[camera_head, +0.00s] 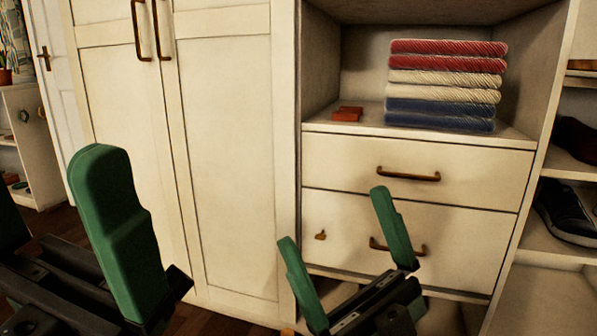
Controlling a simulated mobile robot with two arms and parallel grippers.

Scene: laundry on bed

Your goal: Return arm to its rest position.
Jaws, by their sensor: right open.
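My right gripper (335,219) is in front of the lower drawer of the cabinet. Its two green fingers are spread wide, with nothing between them. My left gripper (52,185) is at the left edge, close to the camera. One green finger shows large and part of another shows at the picture's edge, with an empty gap between them. The rest of the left gripper is cut off by the frame.
A cream cabinet has an upper drawer (345,165), a lower drawer (345,215) and tall doors (225,150). Folded red, cream and navy cloths (445,85) and a small red item (347,114) lie on its shelf. Dark shoes (568,210) stand on shelves at right.

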